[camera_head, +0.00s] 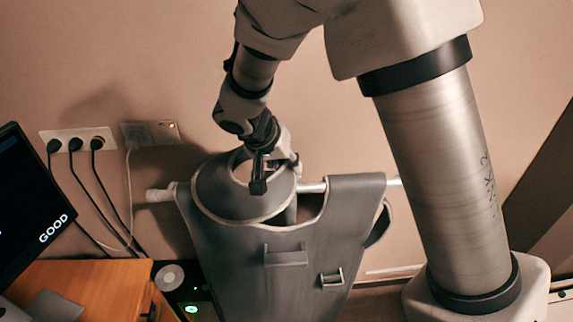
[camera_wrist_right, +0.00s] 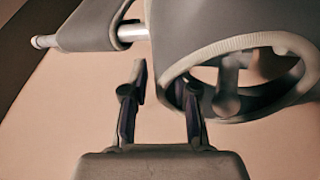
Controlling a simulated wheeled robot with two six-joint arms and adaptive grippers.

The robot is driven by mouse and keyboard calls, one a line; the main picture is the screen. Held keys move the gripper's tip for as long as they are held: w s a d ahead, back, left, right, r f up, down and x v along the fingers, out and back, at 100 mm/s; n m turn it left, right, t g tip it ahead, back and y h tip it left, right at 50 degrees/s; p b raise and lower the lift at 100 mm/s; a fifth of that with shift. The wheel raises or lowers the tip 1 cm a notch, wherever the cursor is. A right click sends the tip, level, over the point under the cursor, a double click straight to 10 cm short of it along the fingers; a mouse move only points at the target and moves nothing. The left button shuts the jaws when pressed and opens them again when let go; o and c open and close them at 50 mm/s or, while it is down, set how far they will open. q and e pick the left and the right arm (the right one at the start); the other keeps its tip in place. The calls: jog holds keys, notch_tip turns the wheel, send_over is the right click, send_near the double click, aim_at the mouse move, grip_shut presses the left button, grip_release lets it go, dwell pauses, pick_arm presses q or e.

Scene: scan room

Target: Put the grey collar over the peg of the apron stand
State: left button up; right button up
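The grey collar (camera_head: 225,195) is a wide ring with a pale rim, at the top of the grey apron (camera_head: 300,240) in the head view. It also shows at the right of the wrist view (camera_wrist_right: 255,45). A metal rod with a rounded end, seemingly the stand's peg (camera_wrist_right: 228,85), shows inside the collar's opening there. My right gripper (camera_head: 259,182) is at the collar in the head view. In the wrist view its fingers (camera_wrist_right: 163,90) are apart; one overlaps the collar's edge, the other stands clear of it. Whether either touches the collar is unclear. My left gripper is not in view.
The apron hangs on a horizontal metal bar (camera_head: 312,187) near the wall. A wall socket strip with plugged cables (camera_head: 78,140), a wooden desk (camera_head: 85,285) and a monitor (camera_head: 30,195) are at the left. My arm fills the upper right.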

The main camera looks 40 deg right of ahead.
dwell(0.3)
jog(key=v, duration=1.2)
